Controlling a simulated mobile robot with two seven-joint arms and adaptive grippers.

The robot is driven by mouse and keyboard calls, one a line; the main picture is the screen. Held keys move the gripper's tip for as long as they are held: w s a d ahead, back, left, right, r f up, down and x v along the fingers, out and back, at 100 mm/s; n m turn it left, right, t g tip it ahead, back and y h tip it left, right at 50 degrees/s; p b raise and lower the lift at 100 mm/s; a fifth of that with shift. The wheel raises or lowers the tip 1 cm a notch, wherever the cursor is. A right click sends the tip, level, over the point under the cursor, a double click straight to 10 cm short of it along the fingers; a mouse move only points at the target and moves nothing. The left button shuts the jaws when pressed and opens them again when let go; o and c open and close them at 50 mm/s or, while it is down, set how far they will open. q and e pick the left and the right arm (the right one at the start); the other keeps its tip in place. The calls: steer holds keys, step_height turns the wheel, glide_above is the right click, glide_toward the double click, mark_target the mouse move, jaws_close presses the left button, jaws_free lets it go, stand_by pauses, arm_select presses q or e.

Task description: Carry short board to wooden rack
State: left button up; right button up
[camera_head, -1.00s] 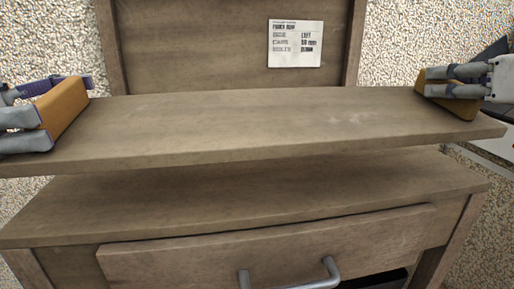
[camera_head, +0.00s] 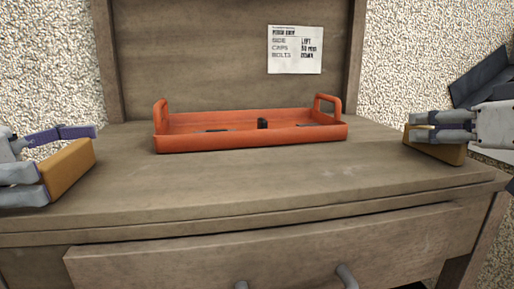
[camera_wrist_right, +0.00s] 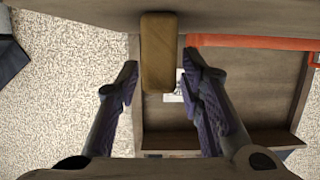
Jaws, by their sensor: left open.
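My left gripper (camera_head: 75,140) is open beside the left block. My right gripper (camera_head: 418,125) is at the right block. In the right wrist view, the right fingers (camera_wrist_right: 160,80) are spread, with gaps on both sides of the block (camera_wrist_right: 159,45). No separate rack can be made out.
A paper label (camera_head: 295,50) hangs on the bench's back panel.

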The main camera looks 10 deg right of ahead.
steer(key=shift+s, duration=0.1)
arm_select(q)
steer(key=a, duration=1.2)
arm_select(e)
steer(key=v, duration=1.2)
